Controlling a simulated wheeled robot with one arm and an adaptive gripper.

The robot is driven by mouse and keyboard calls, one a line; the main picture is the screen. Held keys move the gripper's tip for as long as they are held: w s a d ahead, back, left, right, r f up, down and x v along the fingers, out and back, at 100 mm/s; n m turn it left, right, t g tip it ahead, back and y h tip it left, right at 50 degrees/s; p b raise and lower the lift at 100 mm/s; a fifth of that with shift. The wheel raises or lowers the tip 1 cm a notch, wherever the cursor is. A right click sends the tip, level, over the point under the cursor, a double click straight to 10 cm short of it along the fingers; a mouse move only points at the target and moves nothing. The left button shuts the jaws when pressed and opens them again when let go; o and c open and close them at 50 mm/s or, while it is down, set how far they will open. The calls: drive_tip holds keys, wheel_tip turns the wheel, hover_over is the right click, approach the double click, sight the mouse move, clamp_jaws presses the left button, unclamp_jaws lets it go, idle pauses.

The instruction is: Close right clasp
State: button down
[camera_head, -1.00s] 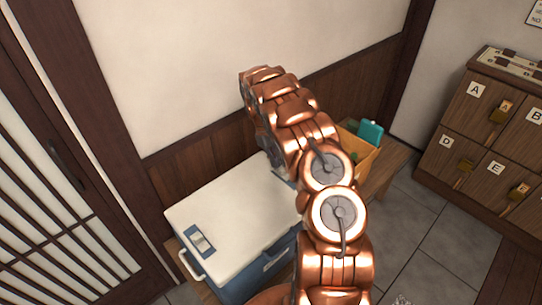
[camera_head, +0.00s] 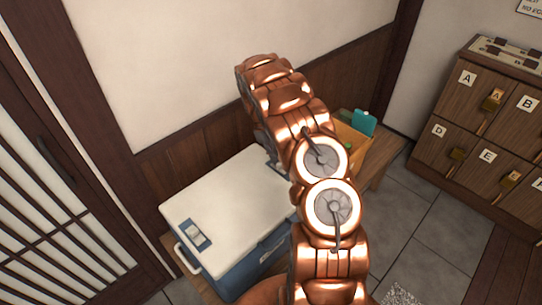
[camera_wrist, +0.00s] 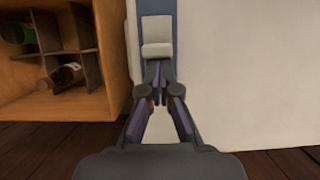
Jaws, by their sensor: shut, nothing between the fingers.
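The cooler has a white lid (camera_head: 235,200) and a blue body (camera_head: 240,272) in the head view. The lid looks shut. In the wrist view the lid fills the right side (camera_wrist: 240,80). A pale grey clasp (camera_wrist: 157,30) lies on a blue strip at the top middle of the wrist view. My gripper (camera_wrist: 160,72) is shut and empty, its tips just below the clasp's lower end; I cannot tell whether they touch. My arm hides the clasp and gripper in the head view. Another clasp (camera_head: 195,234) shows at the lid's left end.
A wooden crate with bottles (camera_wrist: 60,103) stands close beside the cooler; in the head view a teal item (camera_head: 364,122) shows there. A wall is behind. Lockers (camera_head: 480,130) stand at the right, a sliding door (camera_head: 50,220) at the left. Tiled floor lies between.

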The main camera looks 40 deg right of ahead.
drive_tip(key=shift+s, duration=0.8)
drive_tip(key=v, duration=1.2)
drive_tip(key=shift+w, duration=0.2)
drive_tip(key=shift+r, duration=0.1)
